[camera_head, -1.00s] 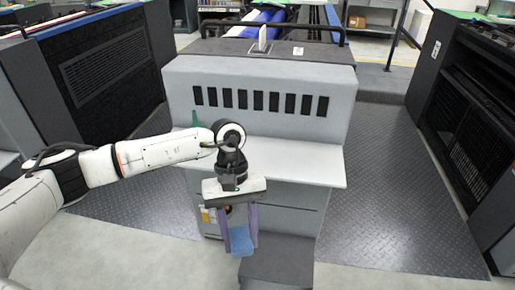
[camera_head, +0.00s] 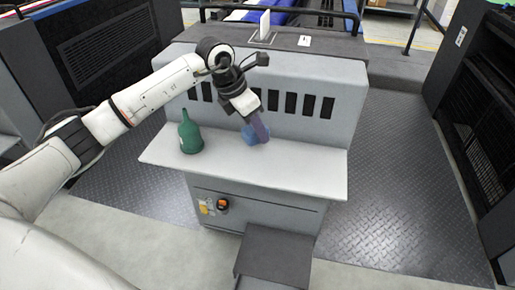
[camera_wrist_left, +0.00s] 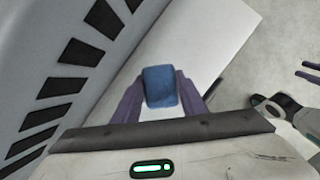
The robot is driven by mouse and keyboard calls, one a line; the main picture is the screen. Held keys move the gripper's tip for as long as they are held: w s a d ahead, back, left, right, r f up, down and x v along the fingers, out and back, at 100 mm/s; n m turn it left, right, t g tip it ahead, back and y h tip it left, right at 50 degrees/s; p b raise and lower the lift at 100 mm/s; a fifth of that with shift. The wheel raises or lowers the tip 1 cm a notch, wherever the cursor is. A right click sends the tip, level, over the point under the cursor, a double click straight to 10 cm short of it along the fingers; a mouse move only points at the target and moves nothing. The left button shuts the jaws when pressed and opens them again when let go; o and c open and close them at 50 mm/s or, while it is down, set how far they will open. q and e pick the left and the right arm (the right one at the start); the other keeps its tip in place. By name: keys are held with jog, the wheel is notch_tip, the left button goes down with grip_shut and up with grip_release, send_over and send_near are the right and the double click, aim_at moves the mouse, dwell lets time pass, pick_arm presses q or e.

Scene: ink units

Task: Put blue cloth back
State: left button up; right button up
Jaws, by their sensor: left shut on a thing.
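The blue cloth (camera_head: 249,135) is a small folded block. My left gripper (camera_head: 261,132) is shut on it, in front of the slotted panel and over the back of the white shelf (camera_head: 280,172). In the left wrist view the blue cloth (camera_wrist_left: 160,87) sits between the purple fingers of my left gripper (camera_wrist_left: 160,95). I cannot tell whether the cloth touches the shelf. My right gripper (camera_wrist_left: 309,71) shows in part at the right edge of the left wrist view, its two purple fingers apart with nothing visible between them.
A green bottle (camera_head: 190,135) stands on the shelf left of the cloth. The shelf's right part is clear. The slotted panel (camera_head: 290,78) rises behind the shelf. A dark step (camera_head: 275,257) stands below. Dark machines (camera_head: 103,50) flank the walkway.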

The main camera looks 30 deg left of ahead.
pick_arm(q)
jog(key=shift+f, duration=3.45)
jog(key=o, duration=0.9)
jog(key=shift+f, duration=0.1)
jog(key=shift+o, duration=0.2)
